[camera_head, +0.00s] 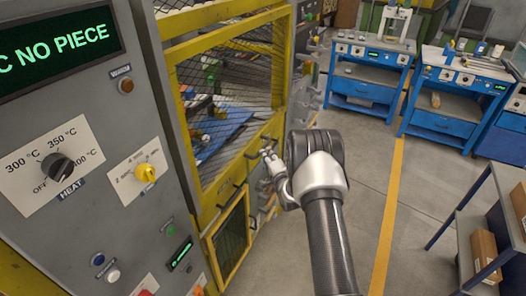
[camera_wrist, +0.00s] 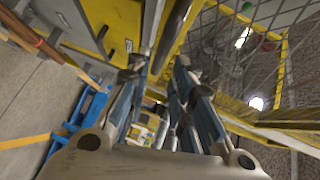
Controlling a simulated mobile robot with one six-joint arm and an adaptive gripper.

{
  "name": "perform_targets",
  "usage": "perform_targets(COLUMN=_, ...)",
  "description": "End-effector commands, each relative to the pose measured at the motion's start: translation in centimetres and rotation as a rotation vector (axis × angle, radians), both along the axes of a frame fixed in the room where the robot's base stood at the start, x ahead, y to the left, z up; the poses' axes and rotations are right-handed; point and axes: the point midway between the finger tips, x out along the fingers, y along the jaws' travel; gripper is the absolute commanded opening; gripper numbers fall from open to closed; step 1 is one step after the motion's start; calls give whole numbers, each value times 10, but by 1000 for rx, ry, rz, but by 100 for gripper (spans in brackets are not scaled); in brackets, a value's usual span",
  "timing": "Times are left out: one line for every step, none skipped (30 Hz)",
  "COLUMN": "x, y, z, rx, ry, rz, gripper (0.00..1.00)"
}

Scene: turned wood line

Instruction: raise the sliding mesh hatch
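The mesh hatch (camera_head: 225,65) is a dark wire panel in a yellow frame on the front of the grey machine. It is down, and its yellow bottom rail (camera_head: 232,172) lies just left of my gripper. My gripper (camera_head: 266,154) is close to the right part of that rail. In the wrist view my gripper (camera_wrist: 158,72) has its two fingers apart, with a dark bar (camera_wrist: 152,35) beyond and between the tips. I cannot tell whether the fingers touch the bar. Mesh also shows at the upper right of the wrist view (camera_wrist: 240,45).
A smaller yellow-framed mesh door (camera_head: 231,240) is below the hatch. The control panel (camera_head: 100,190) with knobs and buttons stands at the left. Blue workbenches (camera_head: 365,85) stand at the back, and a shelf with boxes (camera_head: 487,255) at the right. The floor between is clear.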

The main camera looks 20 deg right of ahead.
Motion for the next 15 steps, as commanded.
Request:
perform_targets(x=12, y=-1, z=-4, rx=-2, ry=-3, rz=2, gripper=21)
perform_targets(x=18, y=-2, z=-4, rx=-2, ry=-4, rz=1, gripper=21)
perform_targets(x=25, y=-3, z=-6, rx=-2, ry=-2, rz=1, gripper=21)
perform_targets(x=31, y=-4, z=-7, rx=-1, ry=-2, rz=0, gripper=21)
perform_targets(x=36, y=-5, z=-7, rx=-1, ry=-3, rz=1, gripper=21)
perform_targets(x=42, y=-5, z=-8, rx=-1, ry=-2, rz=0, gripper=21)
perform_targets(x=46, y=-6, z=-8, rx=-1, ry=-2, rz=0, gripper=21)
perform_targets(x=50, y=-6, z=-9, rx=-1, ry=-2, rz=0, gripper=21)
perform_targets(x=54, y=-7, z=-10, rx=-2, ry=-1, rz=0, gripper=21)
perform_targets(x=57, y=-7, z=-10, rx=-2, ry=-1, rz=0, gripper=21)
perform_targets(x=60, y=-8, z=-10, rx=-1, ry=0, rz=0, gripper=21)
perform_targets(x=63, y=-8, z=-10, rx=-1, ry=-1, rz=0, gripper=21)
perform_targets(x=64, y=-8, z=-10, rx=-1, ry=-1, rz=0, gripper=21)
perform_targets(x=66, y=-9, z=-10, rx=-1, ry=-1, rz=0, gripper=21)
perform_targets(x=67, y=-9, z=-10, rx=0, ry=0, rz=0, gripper=21)
